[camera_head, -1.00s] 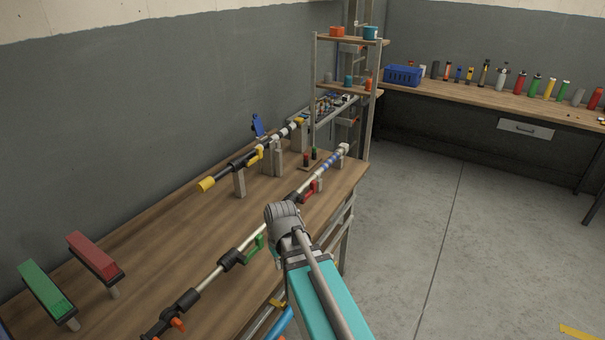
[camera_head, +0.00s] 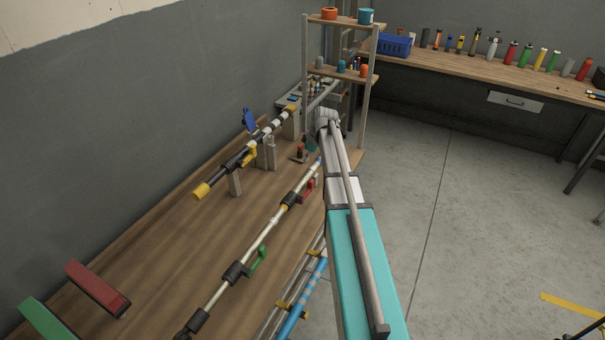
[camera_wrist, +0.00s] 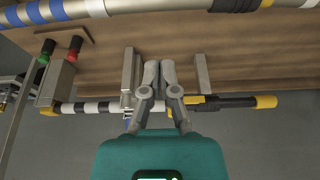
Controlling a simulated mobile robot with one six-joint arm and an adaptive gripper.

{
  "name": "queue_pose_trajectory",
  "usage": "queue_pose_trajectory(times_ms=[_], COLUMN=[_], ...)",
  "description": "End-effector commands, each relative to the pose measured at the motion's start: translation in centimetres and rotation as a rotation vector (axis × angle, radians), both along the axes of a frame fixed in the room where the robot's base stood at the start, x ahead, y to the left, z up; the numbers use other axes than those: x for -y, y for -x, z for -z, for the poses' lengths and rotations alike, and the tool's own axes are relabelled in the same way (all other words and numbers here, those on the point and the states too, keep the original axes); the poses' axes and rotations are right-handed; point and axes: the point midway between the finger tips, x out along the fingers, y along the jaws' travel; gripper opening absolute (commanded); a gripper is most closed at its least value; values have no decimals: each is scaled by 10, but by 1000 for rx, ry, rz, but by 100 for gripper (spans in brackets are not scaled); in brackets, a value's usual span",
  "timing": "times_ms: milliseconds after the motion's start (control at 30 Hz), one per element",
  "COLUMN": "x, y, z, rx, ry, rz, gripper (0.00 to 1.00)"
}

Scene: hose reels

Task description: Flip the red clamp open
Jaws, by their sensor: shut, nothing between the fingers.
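The red clamp (camera_head: 308,190) sits on the near rod (camera_head: 272,222), at its far part, with its lever on the right side close to the table edge. Its red lever does not show in the wrist view. My gripper (camera_wrist: 159,78) has its two grey fingers together and empty in the wrist view, above the table between the two rods. In the head view my gripper's teal body (camera_head: 312,143) hangs past the red clamp, apart from it, and its fingers are hidden or too small to make out.
A green clamp (camera_head: 258,260) is nearer on the same rod. The far rod has a yellow clamp (camera_head: 249,157) and an upright blue clamp (camera_head: 249,120), on grey posts. Small red and green knobs (camera_wrist: 75,47) stand near my gripper. A shelf rack (camera_head: 306,85) rises beyond.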

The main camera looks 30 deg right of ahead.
Motion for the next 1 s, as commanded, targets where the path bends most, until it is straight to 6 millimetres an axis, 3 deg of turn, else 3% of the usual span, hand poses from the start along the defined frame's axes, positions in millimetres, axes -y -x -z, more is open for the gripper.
queue_pose_trajectory(times_ms=[467,1000], x=[-17,-25], y=[-6,-16], z=[7,45], rx=[-1,-2], ry=[0,1], rz=[-19,-20], gripper=[0,0])
